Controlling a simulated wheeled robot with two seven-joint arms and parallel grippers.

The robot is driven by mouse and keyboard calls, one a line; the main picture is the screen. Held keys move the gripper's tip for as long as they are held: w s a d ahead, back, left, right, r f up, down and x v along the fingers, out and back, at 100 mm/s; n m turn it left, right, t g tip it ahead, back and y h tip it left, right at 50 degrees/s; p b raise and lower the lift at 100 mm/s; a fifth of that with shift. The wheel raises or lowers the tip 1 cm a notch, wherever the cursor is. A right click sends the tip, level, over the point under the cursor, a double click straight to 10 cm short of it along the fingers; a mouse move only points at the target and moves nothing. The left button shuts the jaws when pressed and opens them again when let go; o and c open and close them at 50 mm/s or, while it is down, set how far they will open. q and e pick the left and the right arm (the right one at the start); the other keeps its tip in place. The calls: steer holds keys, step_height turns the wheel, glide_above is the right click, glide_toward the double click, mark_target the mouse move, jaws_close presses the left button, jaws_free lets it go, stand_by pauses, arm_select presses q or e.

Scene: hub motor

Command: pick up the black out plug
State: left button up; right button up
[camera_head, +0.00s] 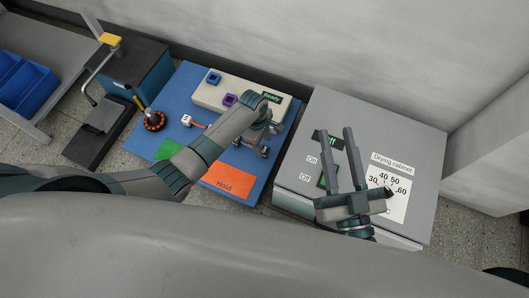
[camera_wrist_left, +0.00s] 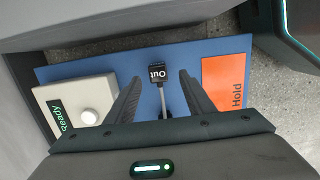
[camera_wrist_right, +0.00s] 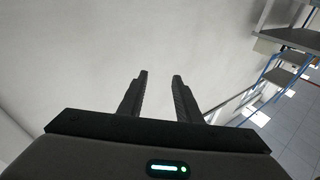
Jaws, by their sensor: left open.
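The black out plug (camera_wrist_left: 156,75) lies on the blue mat (camera_wrist_left: 75,70) in the left wrist view, its white "Out" label facing up. Its grey cable runs down the picture between my fingers. My left gripper (camera_wrist_left: 160,80) is open, with the plug seen between its fingertips and apart from both. In the head view my left gripper (camera_head: 268,128) is over the right part of the mat, and its arm and hand largely hide the plug there. My right gripper (camera_head: 346,150) is open and empty, raised in front of the drying cabinet; the right wrist view shows only wall between its fingers.
A pale box marked "Ready" (camera_head: 215,94) stands at the mat's back. An orange Hold area (camera_head: 234,181) and a green area (camera_head: 168,149) mark the front. An orange-black ring part (camera_head: 154,121) and a white plug (camera_head: 186,120) are at left. The drying cabinet (camera_head: 340,110) stands right.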

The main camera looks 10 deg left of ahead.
mark_target(264, 149)
arm_select(q)
steer(key=shift+d+f, duration=0.1)
steer(key=shift+f, duration=0.4)
arm_select(e)
steer(key=shift+s+r+t, duration=0.35)
steer(key=shift+r+t, duration=0.15)
steer(key=shift+r, duration=0.3)
arm_select(q)
steer(key=shift+f+b, duration=0.4)
steer(key=f+b, duration=0.1)
steer(key=f, duration=0.1)
steer(key=f+b, duration=0.1)
steer(key=f, duration=0.1)
steer(key=shift+w+d, duration=0.2)
steer(key=shift+f, duration=0.2)
arm_select(e)
step_height(264, 149, up, 8)
steer(key=s+d+t+y, duration=0.1)
steer(key=s+d+t, duration=0.1)
steer(key=t, duration=0.3)
steer(key=shift+f, duration=0.15)
arm_select(q)
jaws_close()
